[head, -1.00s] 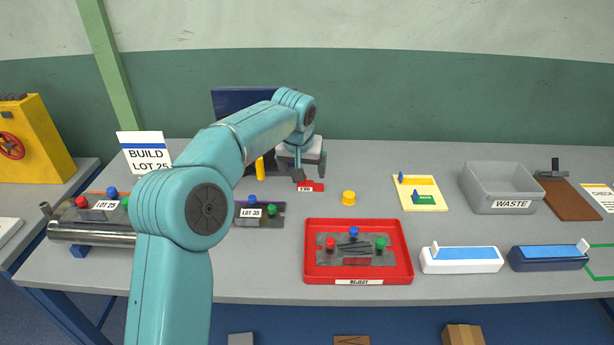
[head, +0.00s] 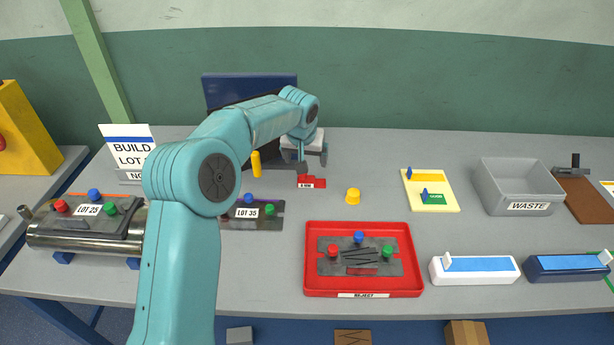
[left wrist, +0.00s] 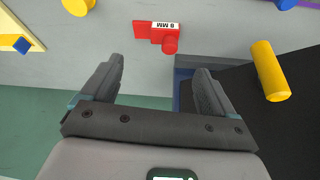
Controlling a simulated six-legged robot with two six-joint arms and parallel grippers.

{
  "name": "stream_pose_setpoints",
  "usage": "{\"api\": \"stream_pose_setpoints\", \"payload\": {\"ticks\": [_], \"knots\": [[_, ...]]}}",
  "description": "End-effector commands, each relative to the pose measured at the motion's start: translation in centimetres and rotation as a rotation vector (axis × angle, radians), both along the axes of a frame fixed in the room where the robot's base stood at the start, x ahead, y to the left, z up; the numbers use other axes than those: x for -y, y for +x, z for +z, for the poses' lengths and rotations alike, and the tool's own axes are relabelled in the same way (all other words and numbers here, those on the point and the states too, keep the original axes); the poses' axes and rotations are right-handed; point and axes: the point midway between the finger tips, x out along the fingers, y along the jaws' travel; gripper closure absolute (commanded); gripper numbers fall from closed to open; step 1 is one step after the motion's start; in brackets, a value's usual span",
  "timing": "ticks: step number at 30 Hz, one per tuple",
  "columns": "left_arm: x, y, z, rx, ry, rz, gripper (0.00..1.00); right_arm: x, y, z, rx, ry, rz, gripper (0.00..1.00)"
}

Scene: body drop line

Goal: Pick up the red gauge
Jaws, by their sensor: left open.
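The red gauge (head: 312,182), a small stepped block with a white label, lies on the grey table near the middle in the head view. In the left wrist view the red gauge (left wrist: 160,34) reads "8 MM" and lies beyond the fingertips, roughly between them in line. My left gripper (head: 314,164) is just behind the gauge in the head view. In the left wrist view my left gripper (left wrist: 158,72) is open and empty, with its fingers apart from the gauge. My right gripper is in neither view.
A yellow cylinder (head: 256,164) stands left of the gauge, and a yellow knob (head: 353,196) sits to its right. The red reject tray (head: 414,288) is in front, with a plate in it. A dark blue panel (head: 248,88) stands behind. A grey waste bin (head: 495,200) is at right.

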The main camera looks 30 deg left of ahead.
Motion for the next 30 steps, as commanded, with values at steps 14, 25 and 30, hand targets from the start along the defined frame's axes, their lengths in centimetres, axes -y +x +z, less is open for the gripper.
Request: {"api": "stream_pose_setpoints", "payload": {"ticks": [14, 25, 30], "knots": [[-1.5, 2.3, -5.8, -0.004, 0.0, 0.001, 0.12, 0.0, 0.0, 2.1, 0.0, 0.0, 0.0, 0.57], [-2.5, 3.9, -9.6, -0.001, 0.0, 0.0, 0.12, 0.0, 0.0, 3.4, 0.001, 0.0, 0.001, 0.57], [-2.5, 3.9, -9.6, -0.001, 0.0, 0.0, 0.22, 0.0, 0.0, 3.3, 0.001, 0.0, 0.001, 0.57]]}}
